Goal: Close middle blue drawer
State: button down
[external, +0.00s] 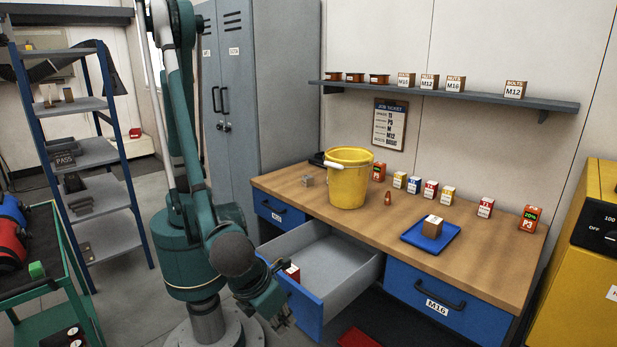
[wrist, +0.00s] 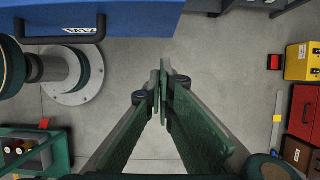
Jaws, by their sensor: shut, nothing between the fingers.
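The middle blue drawer (external: 308,312) is pulled well out of the workbench, and its grey inside shows. A small box with a red and white label (external: 292,272) lies inside it, near the front. My gripper (external: 285,320) is low, in front of the drawer's blue front, with its fingers shut and empty. In the wrist view my shut fingers (wrist: 162,98) point over bare floor. The blue drawer front (wrist: 140,16) with its dark handle (wrist: 60,38) and a white label is at the upper left, apart from the fingertips. The arm hides part of the front in the external view.
The left blue drawer (external: 268,212) and right blue drawer (external: 436,303) are shut. The bench top (external: 330,220) holds a yellow bucket (external: 349,180), a blue tray (external: 420,238) and several small boxes. A green cart (external: 60,290) stands at the left.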

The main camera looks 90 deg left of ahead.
jog(key=w+a+f+b, duration=0.2)
jog(key=w+a+f, duration=0.2)
jog(key=f, duration=0.1)
jog(key=shift+w+a+f, duration=0.25)
jog(key=shift+f, duration=0.15)
jog(key=shift+a, duration=0.1)
dwell(0.4)
jog(key=b, duration=0.2)
send_over(369, 284)
jog(key=shift+a, duration=0.4)
jog(key=shift+w+a+r, duration=0.1)
dwell(0.3)
